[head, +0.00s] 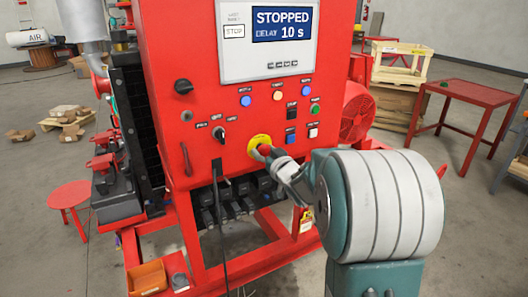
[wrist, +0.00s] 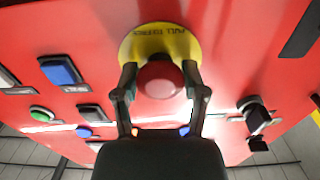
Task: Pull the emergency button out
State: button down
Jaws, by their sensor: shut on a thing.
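The emergency button (wrist: 160,79) is a red mushroom head on a round yellow collar with dark lettering, fixed to the red panel. In the wrist view my gripper (wrist: 160,82) has one finger on each side of the red head, shut on it. In the head view the yellow collar (head: 258,143) shows at the lower middle of the panel. My gripper (head: 266,152) reaches it from the lower right and mostly hides the red head. I cannot tell how far the button stands out.
The red panel (head: 165,60) carries a screen (head: 268,40) reading STOPPED, DELAY 10 s. Several coloured push buttons and black knobs (head: 218,133) surround the emergency button. Black cable fittings (head: 225,205) hang below the panel. A red table (head: 470,92) stands at the right.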

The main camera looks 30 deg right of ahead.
jog(key=shift+s, duration=0.6)
jog(key=shift+c, duration=0.6)
grip_release()
jog(key=s, duration=1.2)
jog(key=shift+d, duration=0.2)
